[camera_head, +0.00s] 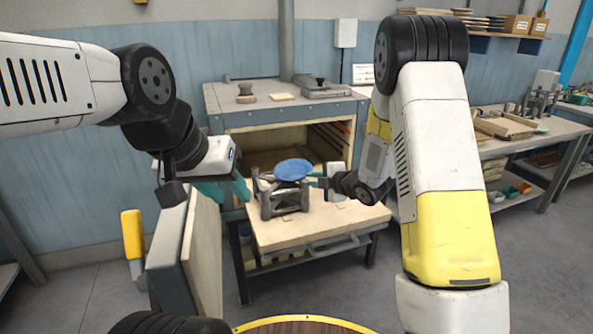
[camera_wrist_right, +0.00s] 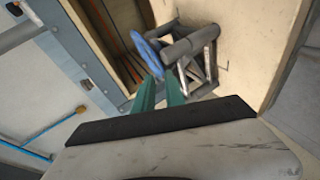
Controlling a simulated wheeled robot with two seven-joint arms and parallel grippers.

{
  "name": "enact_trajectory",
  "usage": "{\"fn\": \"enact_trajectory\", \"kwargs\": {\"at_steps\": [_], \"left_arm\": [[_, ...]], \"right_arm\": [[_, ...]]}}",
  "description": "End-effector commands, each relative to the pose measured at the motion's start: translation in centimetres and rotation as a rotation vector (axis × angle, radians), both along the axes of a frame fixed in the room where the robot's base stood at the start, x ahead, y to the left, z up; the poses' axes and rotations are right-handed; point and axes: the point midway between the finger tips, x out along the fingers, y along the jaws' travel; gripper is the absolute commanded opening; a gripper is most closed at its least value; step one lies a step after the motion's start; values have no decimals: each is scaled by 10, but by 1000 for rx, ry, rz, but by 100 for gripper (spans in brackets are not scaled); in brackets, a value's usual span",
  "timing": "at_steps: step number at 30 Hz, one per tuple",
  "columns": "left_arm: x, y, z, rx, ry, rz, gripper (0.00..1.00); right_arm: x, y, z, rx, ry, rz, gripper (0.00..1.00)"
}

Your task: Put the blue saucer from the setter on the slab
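The blue saucer (camera_head: 293,169) rests on top of the grey setter (camera_head: 267,204), a small open frame standing on the pale slab (camera_head: 330,222) in front of the kiln. My right gripper (camera_head: 316,180) is at the saucer's right edge. In the right wrist view the saucer (camera_wrist_right: 145,50) shows nearly edge-on, its near rim at or between the green fingertips (camera_wrist_right: 160,78). A gap shows between these fingers; contact is unclear. The setter (camera_wrist_right: 208,62) is just beside them. My left gripper (camera_head: 225,188) is open and empty, left of the setter.
The open kiln (camera_head: 270,128) stands behind the slab, with a pot and small items on its top. Its open door (camera_head: 185,255) stands at the left. A workbench (camera_head: 515,140) with boards is at the right. Bare slab lies in front of the setter.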

Motion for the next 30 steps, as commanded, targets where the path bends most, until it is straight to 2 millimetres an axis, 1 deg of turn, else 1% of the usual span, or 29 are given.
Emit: {"fn": "enact_trajectory", "kwargs": {"at_steps": [1, 5, 11, 15, 18, 21, 28, 29, 30], "left_arm": [[0, 0, 0, 0, 0, 0, 36], [0, 0, 0, 0, 0, 0, 36], [0, 0, 0, 0, 0, 0, 36], [0, 0, 0, 0, 0, 0, 36], [0, 0, 0, 0, 0, 0, 36], [0, 0, 0, 0, 0, 0, 36], [0, 0, 0, 0, 0, 0, 36], [0, 0, 0, 0, 0, 0, 36], [0, 0, 0, 0, 0, 0, 36]], "right_arm": [[0, 4, -5, -6, -8, 19, 15], [5, 13, -12, -10, -19, 39, 15], [21, 27, -20, -9, -18, 38, 15], [35, 42, -28, -9, -19, 38, 15], [45, 49, -33, -8, -17, 35, 15], [51, 54, -35, -8, -17, 34, 15], [53, 55, -36, -6, -17, 33, 15], [53, 55, -36, -6, -17, 33, 13], [53, 55, -36, -6, -17, 33, 5]]}}
